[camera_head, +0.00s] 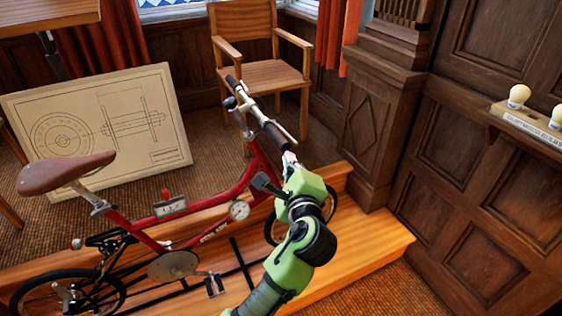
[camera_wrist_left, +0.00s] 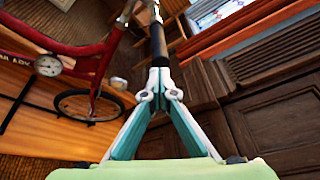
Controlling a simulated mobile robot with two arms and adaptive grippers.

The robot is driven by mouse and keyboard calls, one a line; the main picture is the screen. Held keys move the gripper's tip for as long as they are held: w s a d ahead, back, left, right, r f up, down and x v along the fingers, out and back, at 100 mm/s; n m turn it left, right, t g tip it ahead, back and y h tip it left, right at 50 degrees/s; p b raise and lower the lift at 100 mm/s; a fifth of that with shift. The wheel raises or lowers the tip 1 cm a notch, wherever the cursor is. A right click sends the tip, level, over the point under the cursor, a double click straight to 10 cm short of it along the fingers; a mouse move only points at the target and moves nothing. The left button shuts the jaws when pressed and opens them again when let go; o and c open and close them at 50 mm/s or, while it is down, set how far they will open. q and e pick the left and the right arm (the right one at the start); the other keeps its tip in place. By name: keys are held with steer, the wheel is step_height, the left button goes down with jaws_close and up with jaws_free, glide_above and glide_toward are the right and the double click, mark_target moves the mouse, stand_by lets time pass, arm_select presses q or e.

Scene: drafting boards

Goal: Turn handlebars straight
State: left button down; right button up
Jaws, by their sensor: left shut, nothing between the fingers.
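A red bicycle (camera_head: 258,162) with a brown saddle (camera_head: 66,172) stands on a wooden platform, its front toward the right. Its handlebars (camera_head: 249,105) run slantwise from a far black grip (camera_head: 232,82) to a near black grip (camera_head: 276,135). My left gripper (camera_head: 289,159) is at the end of the near grip. In the left wrist view its fingers (camera_wrist_left: 160,88) come together just below that grip (camera_wrist_left: 158,42), which runs on beyond the tips. The fingers are shut with nothing between them; whether the tips touch the grip is unclear. My right gripper is not in view.
A wooden armchair (camera_head: 262,73) stands just behind the handlebars. A large drawing board (camera_head: 175,145) leans behind the bicycle. Dark wood panelling (camera_head: 455,160) with a shelf of pale bulbs (camera_head: 519,96) closes the right side. The wooden platform (camera_head: 375,240) has a stepped edge.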

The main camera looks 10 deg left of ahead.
arm_select(q)
steer(key=w+a+f+m+t+h+b, duration=0.2)
steer(key=w+f+m+h+b, duration=0.15)
steer(key=f+h+b, duration=0.9)
steer(key=s+a+r+h+b, duration=0.1)
steer(key=s+a+h+b, duration=0.3)
steer(key=s+a+h, duration=0.55)
steer(key=w+d+r+y+p, duration=0.1)
steer(key=w+d+r+p, duration=0.3)
steer(key=w+d+r, duration=0.2)
steer(key=w+r+m, duration=0.1)
steer(key=w+r, duration=0.1)
steer(key=w, duration=0.2)
steer(key=shift+w+d+r+p, duration=0.15)
steer(key=shift+d+p, duration=0.2)
steer(key=shift+d, duration=0.05)
